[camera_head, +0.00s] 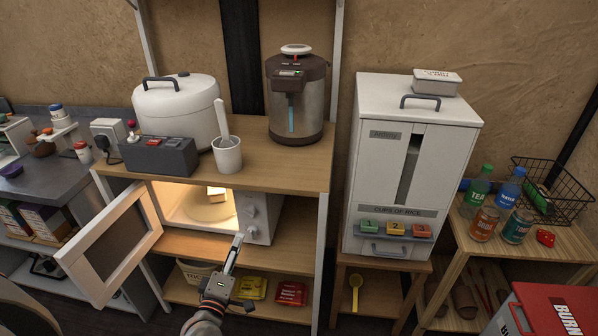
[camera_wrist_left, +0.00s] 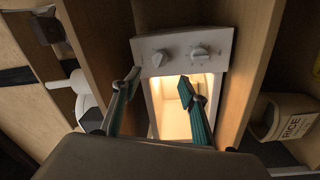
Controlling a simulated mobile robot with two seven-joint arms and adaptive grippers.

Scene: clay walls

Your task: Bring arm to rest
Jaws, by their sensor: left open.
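My left gripper (camera_head: 236,255) is in front of the shelf unit, near the lower right corner of the open microwave (camera_head: 262,216). In the left wrist view my left gripper (camera_wrist_left: 158,85) is open with nothing between its fingers, and the microwave (camera_wrist_left: 160,57) with its two knobs lies beyond them. The microwave door (camera_head: 113,243) stands swung out to the left. The inside is lit, and a small pale block-like item (camera_head: 216,194) sits on the plate inside. My right gripper is not in either view.
The wooden shelf (camera_head: 285,178) holds a rice cooker (camera_head: 178,108), a water dispenser (camera_head: 297,95) and a white cup (camera_head: 227,155). A white rice dispenser (camera_head: 412,165) stands to the right. A rice bin (camera_wrist_left: 290,118) and yellow and red packets (camera_head: 291,292) are below. Bottles (camera_head: 484,222) stand far right.

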